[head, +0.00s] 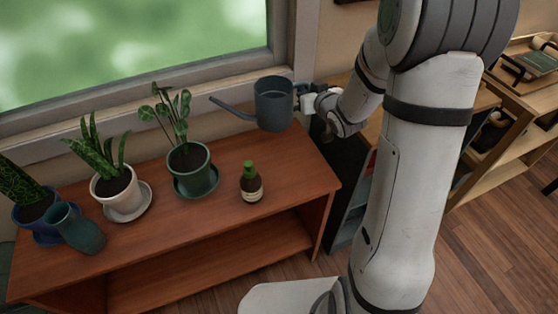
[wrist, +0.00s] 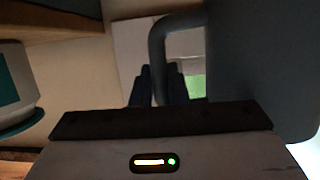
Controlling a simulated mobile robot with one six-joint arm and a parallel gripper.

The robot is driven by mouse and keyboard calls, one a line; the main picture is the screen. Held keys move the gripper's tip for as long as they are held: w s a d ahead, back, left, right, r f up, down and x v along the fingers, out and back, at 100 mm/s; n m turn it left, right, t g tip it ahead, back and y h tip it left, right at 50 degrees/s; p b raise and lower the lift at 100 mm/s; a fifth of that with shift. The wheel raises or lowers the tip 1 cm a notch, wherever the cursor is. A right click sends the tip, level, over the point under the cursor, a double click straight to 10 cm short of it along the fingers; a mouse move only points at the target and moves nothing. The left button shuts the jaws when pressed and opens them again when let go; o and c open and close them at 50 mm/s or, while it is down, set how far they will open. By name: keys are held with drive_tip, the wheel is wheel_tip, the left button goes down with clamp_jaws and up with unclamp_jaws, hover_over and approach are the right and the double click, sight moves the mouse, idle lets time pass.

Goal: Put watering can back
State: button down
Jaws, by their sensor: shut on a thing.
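The watering can (head: 274,104) is blue-grey, with a long spout pointing left. It is upright at the right end of the wooden shelf unit (head: 235,150), near the window sill; I cannot tell whether it touches the top or hangs just above it. My gripper (head: 308,102) is on its right side, shut on its handle. In the wrist view the handle (wrist: 157,50) passes between the fingers (wrist: 158,85), and the can's body (wrist: 265,60) fills the right side.
The window (head: 130,45) is behind.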

drive_tip(key=shift+w+d+f+y+b, duration=0.1)
drive_tip(key=shift+d+f+y+b, duration=0.1)
drive_tip(key=shift+f+b, duration=0.5)
drive_tip(key=shift+w+d+f+y+b, duration=0.1)
drive_tip(key=shift+d+f+b, duration=0.15)
drive_tip(key=shift+b, duration=0.75)
wheel_tip(320, 180, down, 10)
drive_tip(key=b, duration=0.2)
drive_tip(key=shift+r+b, duration=0.1)
drive_tip(key=shift+b, duration=0.25)
drive_tip(key=c, duration=1.4)
unclamp_jaws()
